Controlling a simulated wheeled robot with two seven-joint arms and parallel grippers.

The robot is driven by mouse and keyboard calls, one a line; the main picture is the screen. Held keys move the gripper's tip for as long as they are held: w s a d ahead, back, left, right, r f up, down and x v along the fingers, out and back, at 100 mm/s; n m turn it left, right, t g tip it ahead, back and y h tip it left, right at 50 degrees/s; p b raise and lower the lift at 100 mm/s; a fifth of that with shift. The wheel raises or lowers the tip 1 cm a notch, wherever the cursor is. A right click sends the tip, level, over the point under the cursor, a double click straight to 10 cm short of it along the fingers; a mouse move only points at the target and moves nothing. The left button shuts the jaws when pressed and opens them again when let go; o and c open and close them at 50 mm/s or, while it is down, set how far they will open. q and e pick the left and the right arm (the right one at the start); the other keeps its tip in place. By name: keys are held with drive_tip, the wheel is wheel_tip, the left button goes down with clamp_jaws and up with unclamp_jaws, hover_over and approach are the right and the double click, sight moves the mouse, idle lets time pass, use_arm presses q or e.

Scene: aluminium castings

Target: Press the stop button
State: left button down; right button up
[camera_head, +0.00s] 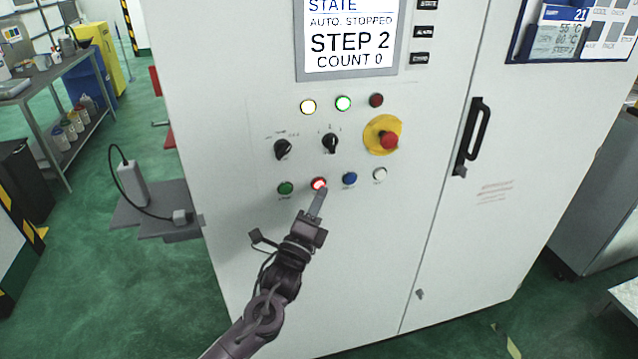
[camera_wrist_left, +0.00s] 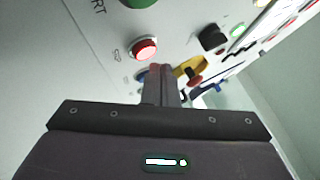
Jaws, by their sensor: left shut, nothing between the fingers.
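The red stop button (camera_head: 319,183) glows in the lower row of the white cabinet's panel, between a green and a blue button. In the left wrist view the lit red button (camera_wrist_left: 145,49) is just left of the fingertips. My left gripper (camera_head: 320,193) is shut and empty, with its tips right at the lower edge of the red button in the head view. Its closed fingers also show in the left wrist view (camera_wrist_left: 160,72). I cannot tell whether the tips touch the button. The display (camera_head: 350,38) reads AUTO. STOPPED, STEP 2, COUNT 0. My right gripper is not in view.
Close by are the green button (camera_head: 285,188), blue button (camera_head: 349,179) and white button (camera_head: 379,174). Above sit two black rotary switches (camera_head: 330,143) and a red emergency stop (camera_head: 388,140) on yellow. A black door handle (camera_head: 474,135) stands out to the right.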

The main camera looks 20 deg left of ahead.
use_arm(q)
drive_tip(key=s+d+p, duration=0.1)
drive_tip(key=s, duration=0.1)
drive_tip(key=s+d+p, duration=0.1)
drive_tip(key=s+d, duration=0.1)
drive_tip(key=shift+s, duration=0.1)
idle(0.5)
drive_tip(key=shift+a, duration=0.1)
idle(0.5)
